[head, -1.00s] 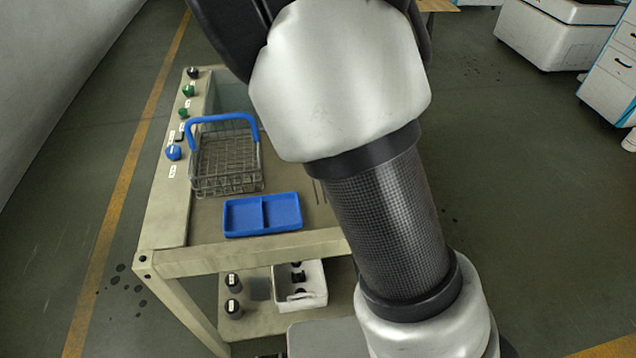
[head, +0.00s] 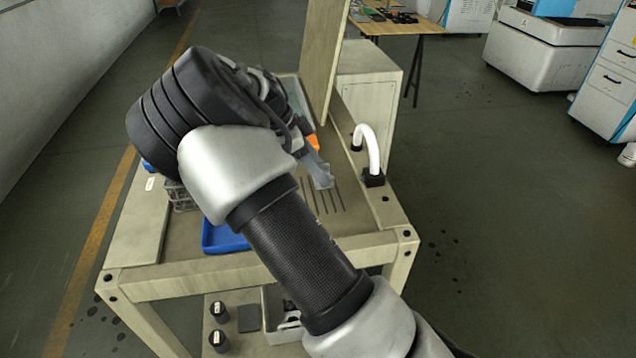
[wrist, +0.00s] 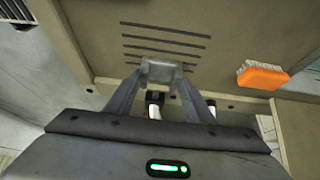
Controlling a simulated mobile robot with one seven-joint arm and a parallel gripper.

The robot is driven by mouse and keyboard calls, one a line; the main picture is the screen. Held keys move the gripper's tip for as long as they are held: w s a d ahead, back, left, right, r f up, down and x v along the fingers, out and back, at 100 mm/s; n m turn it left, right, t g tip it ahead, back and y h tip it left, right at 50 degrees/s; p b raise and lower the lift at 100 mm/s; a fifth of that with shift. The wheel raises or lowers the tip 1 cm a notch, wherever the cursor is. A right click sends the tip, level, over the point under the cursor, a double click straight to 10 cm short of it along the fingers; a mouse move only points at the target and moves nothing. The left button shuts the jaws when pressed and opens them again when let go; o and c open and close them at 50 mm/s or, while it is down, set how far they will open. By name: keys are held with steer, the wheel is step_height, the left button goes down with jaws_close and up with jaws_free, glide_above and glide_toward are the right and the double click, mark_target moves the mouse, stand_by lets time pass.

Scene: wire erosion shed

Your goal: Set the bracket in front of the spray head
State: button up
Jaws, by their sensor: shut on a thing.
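The bracket is a small grey piece (head: 323,178) between my fingertips in the head view. It also shows in the wrist view (wrist: 161,71). My gripper (head: 315,167) is shut on it, over the slotted part of the bench top; I cannot tell whether the bracket touches the bench. The white curved spout on a black base (head: 371,150), which looks like the spray head, stands on the bench's right rim, to the right of my gripper. In the wrist view, white and black parts show between the fingers, partly hidden.
An orange brush (wrist: 263,76) lies near the slots. The blue tray (head: 218,238) and the wire basket (head: 182,196) are partly hidden behind my arm. A tall panel (head: 322,50) rises at the back. Bare bench lies around the slots.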

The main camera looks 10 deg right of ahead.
steer(key=shift+f, duration=1.95)
steer(key=shift+f, duration=0.1)
steer(key=o, duration=1.4)
steer(key=shift+o, duration=0.2)
